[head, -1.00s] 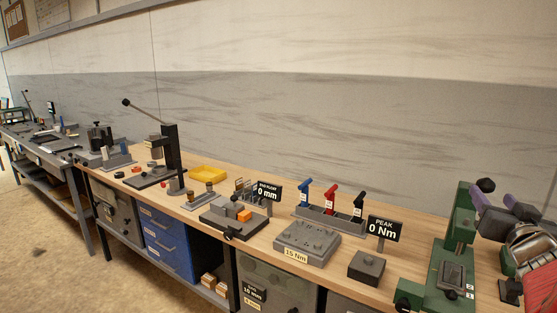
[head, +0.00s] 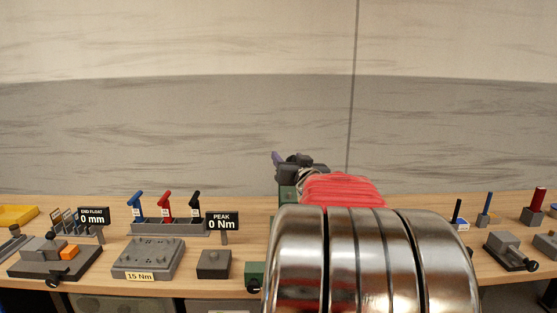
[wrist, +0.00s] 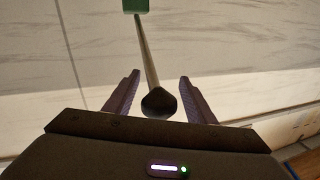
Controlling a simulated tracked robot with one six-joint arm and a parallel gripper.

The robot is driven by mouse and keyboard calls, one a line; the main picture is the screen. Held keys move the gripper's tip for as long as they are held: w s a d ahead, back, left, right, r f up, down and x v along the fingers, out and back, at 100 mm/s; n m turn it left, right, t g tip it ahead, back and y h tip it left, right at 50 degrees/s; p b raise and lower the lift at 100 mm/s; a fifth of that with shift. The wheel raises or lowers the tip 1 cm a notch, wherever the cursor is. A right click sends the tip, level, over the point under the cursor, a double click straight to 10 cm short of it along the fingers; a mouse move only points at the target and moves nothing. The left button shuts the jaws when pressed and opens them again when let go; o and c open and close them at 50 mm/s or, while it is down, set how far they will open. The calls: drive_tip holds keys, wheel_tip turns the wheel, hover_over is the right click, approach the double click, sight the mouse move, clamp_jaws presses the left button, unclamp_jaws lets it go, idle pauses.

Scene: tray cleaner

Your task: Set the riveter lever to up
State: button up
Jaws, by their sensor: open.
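A lever with a grey rod and a black knob (wrist: 158,103) shows in the wrist view. Its rod runs up to a green block (wrist: 135,6). My gripper (wrist: 160,77) is open, with the knob and lower rod between its two purple fingers; I see no clear contact. In the head view my gripper (head: 280,158) is by the top of a green bench machine (head: 288,195), which my arm mostly hides. Its green base (head: 255,275) shows at the left of my arm. I cannot read the lever's position, and no label names the riveter.
To the right is a grey fixture (head: 511,250). A plain wall (head: 180,130) stands behind.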

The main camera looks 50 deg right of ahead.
clamp_jaws()
idle(0.7)
